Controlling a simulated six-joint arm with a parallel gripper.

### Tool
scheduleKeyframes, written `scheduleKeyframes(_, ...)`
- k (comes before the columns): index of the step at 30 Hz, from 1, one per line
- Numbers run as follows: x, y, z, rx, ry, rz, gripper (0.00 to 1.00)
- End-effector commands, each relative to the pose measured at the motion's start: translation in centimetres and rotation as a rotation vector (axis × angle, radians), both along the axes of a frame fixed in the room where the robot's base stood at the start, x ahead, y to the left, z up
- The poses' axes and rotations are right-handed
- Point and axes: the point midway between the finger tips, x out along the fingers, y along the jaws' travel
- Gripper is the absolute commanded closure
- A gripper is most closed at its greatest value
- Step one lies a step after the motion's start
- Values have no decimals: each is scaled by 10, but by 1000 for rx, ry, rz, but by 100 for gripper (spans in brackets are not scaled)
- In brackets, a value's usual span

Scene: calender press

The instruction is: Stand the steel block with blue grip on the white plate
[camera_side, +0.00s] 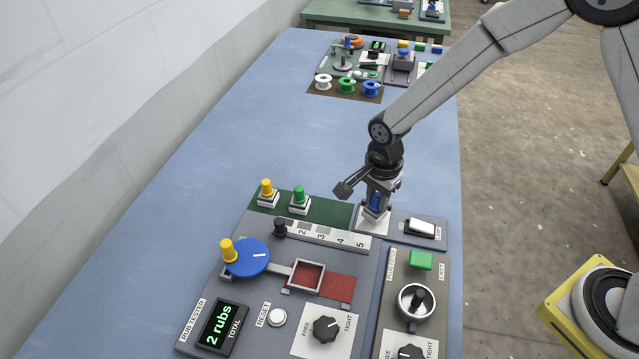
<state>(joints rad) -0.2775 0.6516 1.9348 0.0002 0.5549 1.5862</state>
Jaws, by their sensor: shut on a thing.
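The steel block with blue grip (375,212) is in the jaws of my gripper (379,197), which is shut on its blue grip. The block looks upright, with its lower part at the white plate (365,221). The plate is a small white square at the right end of the green mat, and the block and gripper cover part of it. I cannot tell whether the block touches the plate or is just above it.
Steel blocks with yellow (267,193) and green (299,201) grips stand on the green mat (331,209). A lamp switch (420,228) is close on the right. The rub tester (285,270) lies in front, its display (221,325) reading 2 rubs.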

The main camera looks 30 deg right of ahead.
Motion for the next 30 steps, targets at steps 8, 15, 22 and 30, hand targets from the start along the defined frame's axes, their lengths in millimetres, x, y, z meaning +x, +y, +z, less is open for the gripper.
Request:
scheduleKeyframes(8, 0, 0, -1, 0, 0, 0, 100)
scheduleKeyframes(15, 0, 0, -4, 0, 0, 0, 100)
scheduleKeyframes(22, 0, 0, -5, 0, 0, 0, 100)
scheduleKeyframes(30, 0, 0, -5, 0, 0, 0, 100)
